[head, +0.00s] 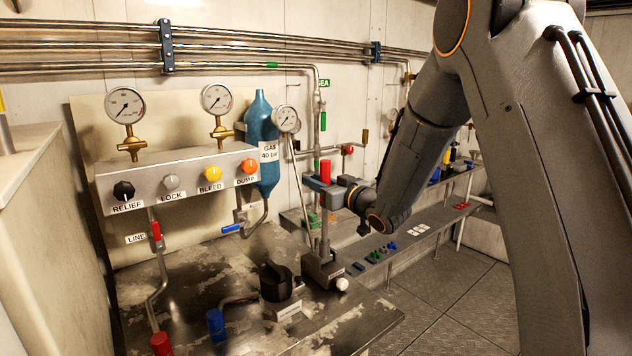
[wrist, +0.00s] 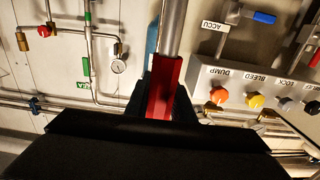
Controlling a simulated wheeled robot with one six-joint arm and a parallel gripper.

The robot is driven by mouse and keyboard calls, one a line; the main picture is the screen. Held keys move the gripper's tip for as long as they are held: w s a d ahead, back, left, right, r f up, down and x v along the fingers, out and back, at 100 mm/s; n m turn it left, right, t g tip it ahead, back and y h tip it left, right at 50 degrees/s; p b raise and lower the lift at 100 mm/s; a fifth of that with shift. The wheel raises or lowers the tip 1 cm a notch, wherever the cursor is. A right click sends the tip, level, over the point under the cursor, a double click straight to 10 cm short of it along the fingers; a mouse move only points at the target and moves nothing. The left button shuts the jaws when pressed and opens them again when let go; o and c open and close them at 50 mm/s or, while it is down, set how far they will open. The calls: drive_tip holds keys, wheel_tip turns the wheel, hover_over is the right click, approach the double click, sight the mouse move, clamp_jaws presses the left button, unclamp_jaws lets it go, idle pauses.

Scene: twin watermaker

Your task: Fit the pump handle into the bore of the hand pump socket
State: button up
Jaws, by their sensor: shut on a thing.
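The pump handle is a steel rod (head: 325,225) with a red grip (head: 325,172). My gripper (head: 325,187) is shut around the red grip. The handle hangs close to upright, with its rod pointing down. In the wrist view the red grip (wrist: 163,88) sits between the dark jaws and the steel rod (wrist: 173,28) runs out of the top edge. The hand pump socket (head: 322,268) is a dark block on the worn bench top, with a white knob at its right. The rod's lower end meets the socket in the head view; I cannot tell whether it is inside the bore.
A black rotary knob (head: 275,281) stands left of the socket. A panel with several coloured knobs (head: 178,182) and gauges stands behind at left. A blue gas bottle (head: 262,140) and thin pipes are close behind the handle. A low shelf (head: 425,235) runs at right.

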drive_tip(key=shift+f+b, duration=0.35)
drive_tip(key=shift+f, duration=0.25)
drive_tip(key=o, duration=1)
drive_tip(key=shift+c, duration=0.2)
drive_tip(key=b+v, duration=0.1)
drive_tip(key=v, duration=0.6)
drive_tip(key=shift+s+d, duration=0.25)
drive_tip(key=shift+s, duration=0.05)
